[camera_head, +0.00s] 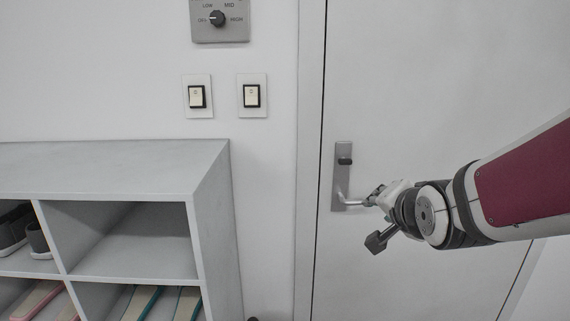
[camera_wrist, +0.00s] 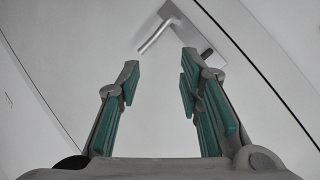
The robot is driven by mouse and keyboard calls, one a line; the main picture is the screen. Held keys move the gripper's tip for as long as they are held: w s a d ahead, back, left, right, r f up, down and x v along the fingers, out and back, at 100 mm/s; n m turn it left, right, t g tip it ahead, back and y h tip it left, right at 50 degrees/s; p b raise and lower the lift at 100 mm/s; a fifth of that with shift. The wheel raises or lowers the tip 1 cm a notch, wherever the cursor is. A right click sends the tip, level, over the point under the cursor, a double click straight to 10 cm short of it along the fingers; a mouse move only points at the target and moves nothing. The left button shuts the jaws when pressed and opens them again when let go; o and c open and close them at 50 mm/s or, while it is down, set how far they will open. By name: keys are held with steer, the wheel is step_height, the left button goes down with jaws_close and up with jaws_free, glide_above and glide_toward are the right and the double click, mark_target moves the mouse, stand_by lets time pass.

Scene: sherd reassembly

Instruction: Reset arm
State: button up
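My gripper (camera_head: 377,196) is at the end of my arm, which reaches in from the right in the head view, in front of the door. In the wrist view my gripper (camera_wrist: 158,84) has its two green-padded fingers apart, with nothing between them. The silver door handle (camera_head: 352,202) is on a plate at the door's left side. In the wrist view the handle (camera_wrist: 157,36) lies beyond the fingertips, with a visible gap from them. In the head view the fingertips overlap the handle's end, so the spacing is hard to judge there.
The door (camera_head: 420,80) looks shut. A grey shoe rack (camera_head: 110,158) with shoes (camera_head: 36,236) stands at the left. Two switches (camera_head: 197,96) (camera_head: 251,95) and a dial panel (camera_head: 220,20) are on the wall above it.

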steer(key=s+r+n+g+p, duration=0.1)
steer(key=s+n+g, duration=0.3)
steer(key=s, duration=1)
steer(key=s+r+n+g+p, duration=0.1)
steer(key=s+n+g+p, duration=0.2)
steer(key=s, duration=1.1)
steer(key=n+g, duration=0.1)
steer(key=n, duration=0.2)
steer(key=shift+s+r+y+p, duration=0.3)
steer(key=shift+s, duration=0.1)
steer(key=shift+o, duration=0.4)
